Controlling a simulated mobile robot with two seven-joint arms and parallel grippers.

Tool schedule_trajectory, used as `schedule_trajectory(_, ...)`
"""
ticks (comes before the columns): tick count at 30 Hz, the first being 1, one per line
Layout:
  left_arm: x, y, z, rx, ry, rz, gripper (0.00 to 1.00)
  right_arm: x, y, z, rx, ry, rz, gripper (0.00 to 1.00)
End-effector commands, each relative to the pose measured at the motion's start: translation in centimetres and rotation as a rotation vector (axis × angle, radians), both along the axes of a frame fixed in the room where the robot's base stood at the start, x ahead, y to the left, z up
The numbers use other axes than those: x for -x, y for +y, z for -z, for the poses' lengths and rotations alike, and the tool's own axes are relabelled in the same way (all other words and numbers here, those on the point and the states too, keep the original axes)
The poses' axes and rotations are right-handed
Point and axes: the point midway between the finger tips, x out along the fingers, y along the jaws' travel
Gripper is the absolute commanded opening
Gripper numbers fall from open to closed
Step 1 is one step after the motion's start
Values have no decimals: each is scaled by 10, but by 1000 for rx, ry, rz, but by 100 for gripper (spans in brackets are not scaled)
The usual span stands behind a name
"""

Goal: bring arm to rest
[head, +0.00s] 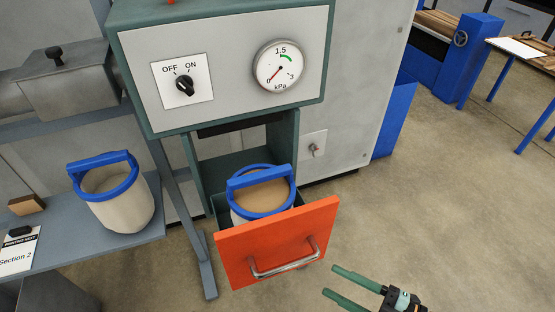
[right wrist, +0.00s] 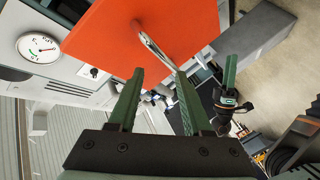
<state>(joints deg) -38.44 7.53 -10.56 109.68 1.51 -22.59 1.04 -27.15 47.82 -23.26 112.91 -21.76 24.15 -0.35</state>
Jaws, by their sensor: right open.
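My right gripper (head: 331,280) is open and empty at the bottom of the head view, in front of the orange drawer (head: 240,243) and to its right. It is apart from the drawer's metal handle (head: 285,262). In the right wrist view its two green fingers (right wrist: 160,75) stand apart, with the drawer front (right wrist: 130,30) and handle (right wrist: 155,50) beyond them. Another green finger on a black body (right wrist: 230,103), apparently my left gripper, shows to the right there; its opening is unclear. The left gripper is out of the head view.
The drawer is pulled out and holds a blue-rimmed bucket (head: 262,196). A similar bucket (head: 120,212) stands on the left shelf (head: 100,250). The machine panel has an OFF/ON switch (head: 185,86) and a gauge (head: 279,65) reading near 0.

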Motion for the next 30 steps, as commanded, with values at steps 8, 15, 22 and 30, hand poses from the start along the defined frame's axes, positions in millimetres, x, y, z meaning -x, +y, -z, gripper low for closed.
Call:
schedule_trajectory(8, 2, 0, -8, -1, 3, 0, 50, -28, -32, 68, -199, 468, 626, 50)
schedule_trajectory(15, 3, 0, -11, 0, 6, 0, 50, 10, -35, 128, -316, 861, 927, 50)
schedule_trajectory(22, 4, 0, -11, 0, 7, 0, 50, 25, -31, 143, -342, 972, 988, 50)
schedule_trajectory(30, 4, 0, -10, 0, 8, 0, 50, 25, -31, 143, -340, 969, 986, 50)
